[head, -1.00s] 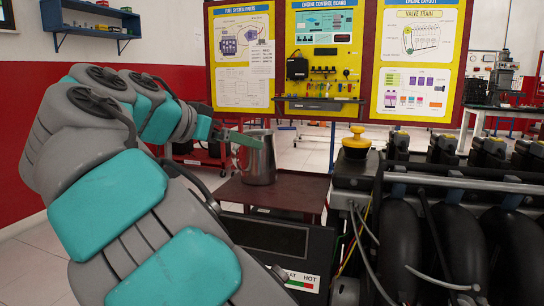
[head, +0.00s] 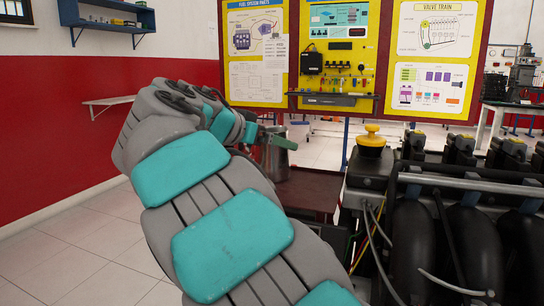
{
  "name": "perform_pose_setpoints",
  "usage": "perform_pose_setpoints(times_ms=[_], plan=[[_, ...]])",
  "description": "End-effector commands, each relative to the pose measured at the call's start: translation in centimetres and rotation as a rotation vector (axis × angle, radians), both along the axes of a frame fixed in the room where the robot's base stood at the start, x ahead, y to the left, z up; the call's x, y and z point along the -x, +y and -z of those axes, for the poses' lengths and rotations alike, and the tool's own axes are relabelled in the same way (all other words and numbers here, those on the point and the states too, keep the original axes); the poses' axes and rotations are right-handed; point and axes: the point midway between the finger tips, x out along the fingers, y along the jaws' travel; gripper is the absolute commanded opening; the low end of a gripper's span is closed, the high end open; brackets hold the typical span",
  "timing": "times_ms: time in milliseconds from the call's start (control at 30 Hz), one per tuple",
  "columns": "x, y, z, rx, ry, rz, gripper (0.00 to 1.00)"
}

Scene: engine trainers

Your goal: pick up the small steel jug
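The small steel jug (head: 278,160) stands upright on a dark red-brown table (head: 312,188), just left of the picture's middle. My arm reaches toward it from the lower right and covers its left side and handle. My gripper (head: 272,138) is at the jug's upper left, with a finger overlapping the jug near its rim. I cannot tell whether the finger touches the jug. The gap between the fingers does not show clearly.
A black engine trainer (head: 470,235) with a yellow knob (head: 372,136) stands close on the right. Yellow display boards (head: 340,60) stand behind the table. A blue wall shelf (head: 110,22) and a pale ledge (head: 108,101) are on the left. The tiled floor at lower left is clear.

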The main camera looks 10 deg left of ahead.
Motion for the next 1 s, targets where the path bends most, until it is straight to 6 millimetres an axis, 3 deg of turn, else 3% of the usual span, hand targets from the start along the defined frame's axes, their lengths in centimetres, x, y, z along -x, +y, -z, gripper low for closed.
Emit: perform_pose_setpoints(times_ms=[133,900,1000], plan=[[0.02,0.01,-0.01,0.0,0.0,0.0,0.98],[0.04,-0.01,0.02,0.001,0.001,0.001,0.11],[0.05,-0.03,-0.04,0.001,-0.001,0.001,0.08]])
